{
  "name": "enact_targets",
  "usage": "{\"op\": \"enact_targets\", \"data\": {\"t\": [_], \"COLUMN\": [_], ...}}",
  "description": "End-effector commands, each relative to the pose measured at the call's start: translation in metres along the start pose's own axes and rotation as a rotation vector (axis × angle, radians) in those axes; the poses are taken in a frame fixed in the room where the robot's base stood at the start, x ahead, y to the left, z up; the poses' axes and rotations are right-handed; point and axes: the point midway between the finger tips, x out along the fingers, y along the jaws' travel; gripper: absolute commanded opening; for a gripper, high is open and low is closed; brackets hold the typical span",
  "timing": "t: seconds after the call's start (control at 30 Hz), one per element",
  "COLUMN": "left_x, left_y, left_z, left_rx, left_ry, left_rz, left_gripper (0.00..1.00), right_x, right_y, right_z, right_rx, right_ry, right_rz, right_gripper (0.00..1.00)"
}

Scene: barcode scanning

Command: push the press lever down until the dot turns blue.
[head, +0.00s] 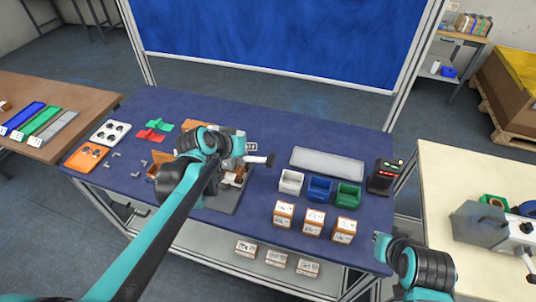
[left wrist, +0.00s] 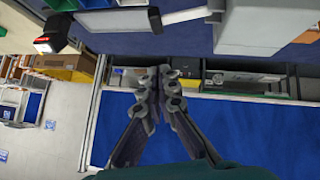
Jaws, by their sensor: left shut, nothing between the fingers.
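The press (head: 232,178) stands on a grey base plate near the middle of the blue table, partly hidden behind my left arm. Its pale lever (head: 257,159) sticks out to the right and ends in a dark grip. In the left wrist view a pale lever bar (left wrist: 186,16) crosses the top, apart from the fingers. My left gripper (head: 243,146) is by the press, close to the lever; its fingers (left wrist: 160,72) are shut and empty. My right gripper (head: 381,243) is low at the table's front right corner, its fingers unclear. I cannot make out the dot.
White, blue (head: 319,188) and green bins stand right of the press, with several labelled boxes (head: 314,222) in front. A grey tray (head: 327,163) lies behind the bins. A black device (head: 383,176) with red and green lights stands at the right edge. Small parts lie left.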

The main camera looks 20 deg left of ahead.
Motion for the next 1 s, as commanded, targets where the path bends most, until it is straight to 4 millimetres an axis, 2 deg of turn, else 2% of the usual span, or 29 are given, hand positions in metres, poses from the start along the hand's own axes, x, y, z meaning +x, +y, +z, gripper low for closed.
{"op": "enact_targets", "data": {"t": [0.13,0.23,0.63,0.8,1.0], "left_x": [0.008,0.022,0.106,0.121,0.128], "left_y": [0.0,0.0,0.0,0.0,0.0], "left_z": [0.001,0.001,0.001,0.021,0.028], "left_rx": [0.001,0.0,0.001,0.001,0.0], "left_ry": [-0.001,0.0,0.0,0.0,0.0], "left_rz": [0.001,0.001,0.001,0.0,0.0], "left_gripper": [0.0,0.0,0.0,0.0,0.0], "right_x": [0.002,0.006,0.025,0.032,0.034], "right_y": [0.0,0.0,0.0,0.0,0.0], "right_z": [0.002,0.004,0.018,0.022,0.024], "right_rx": [0.0,0.0,0.0,0.0,0.0], "right_ry": [0.0,0.0,0.0,0.0,0.0], "right_rz": [0.0,0.0,0.0,0.0,0.0], "right_gripper": [0.0,0.0,0.0,0.0,0.0]}}
